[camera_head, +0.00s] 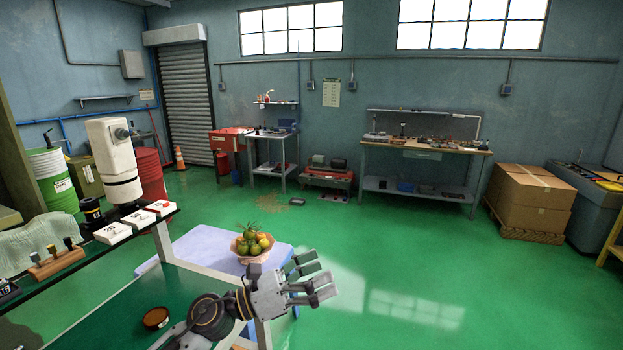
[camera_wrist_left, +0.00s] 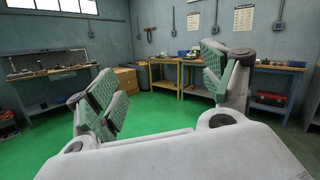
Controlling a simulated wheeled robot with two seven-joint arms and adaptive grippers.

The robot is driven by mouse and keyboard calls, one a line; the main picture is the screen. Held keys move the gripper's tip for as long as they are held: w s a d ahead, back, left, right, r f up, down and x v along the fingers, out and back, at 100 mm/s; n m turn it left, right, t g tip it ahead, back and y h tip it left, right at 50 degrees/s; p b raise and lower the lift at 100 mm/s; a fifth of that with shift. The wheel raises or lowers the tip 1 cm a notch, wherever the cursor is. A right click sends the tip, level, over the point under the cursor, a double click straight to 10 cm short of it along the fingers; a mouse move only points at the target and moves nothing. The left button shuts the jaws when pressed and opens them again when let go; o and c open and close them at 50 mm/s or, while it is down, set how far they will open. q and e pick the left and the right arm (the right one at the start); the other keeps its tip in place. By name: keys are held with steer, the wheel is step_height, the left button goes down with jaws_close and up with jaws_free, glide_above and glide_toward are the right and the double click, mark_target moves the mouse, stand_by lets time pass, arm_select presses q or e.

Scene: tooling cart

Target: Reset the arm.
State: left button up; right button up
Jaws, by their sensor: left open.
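My left gripper (camera_head: 318,278) is open and empty in the head view. It is held out past the edge of the green-topped cart (camera_head: 112,318), to the right of a fruit basket. In the left wrist view its two fingers (camera_wrist_left: 160,90) stand wide apart with green pads, and only floor and distant benches show between them. My left arm reaches in from the bottom of the head view over the cart. My right gripper shows in neither view.
A basket of fruit (camera_head: 251,243) stands on a pale table (camera_head: 200,246) close behind my left gripper. A round brown dish (camera_head: 156,318) lies on the cart beside my arm. A shelf at left holds numbered white blocks (camera_head: 138,218) and a wooden rack (camera_head: 56,263). Open floor lies right.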

arm_select(q)
steer(key=w+a+f+n+t+y, duration=0.25)
steer(key=a+n+t+y, duration=0.45)
steer(key=n, duration=0.7)
steer(key=w+a+f+n+t+y, duration=0.1)
steer(key=w+a+n+t+y, duration=0.45)
steer(key=n, duration=0.75)
steer(key=s+a+f+n+g+y, duration=0.3)
steer(key=a+f+n+y, duration=0.15)
steer(key=f, duration=0.25)
steer(key=s+a+f+n+g+y, duration=0.2)
steer(key=s+a+f+n+y, duration=0.1)
steer(key=s+a+f+n, duration=0.25)
steer(key=s+a+f+n+g, duration=0.1)
steer(key=s+f+n+g, duration=0.85)
steer(key=s+f, duration=0.8)
steer(key=s+f+m+g, duration=0.1)
steer(key=s+f, duration=0.1)
steer(key=f, duration=1.4)
steer(key=s+f+g, duration=0.2)
steer(key=f, duration=1.4)
steer(key=s+a+f, duration=0.2)
steer(key=s+f, duration=0.7)
steer(key=s, duration=0.2)
steer(key=s+a+f, duration=0.2)
steer(key=s+f, duration=0.8)
steer(key=s, duration=0.1)
steer(key=shift+g+h, duration=0.3)
steer(key=shift+g, duration=0.1)
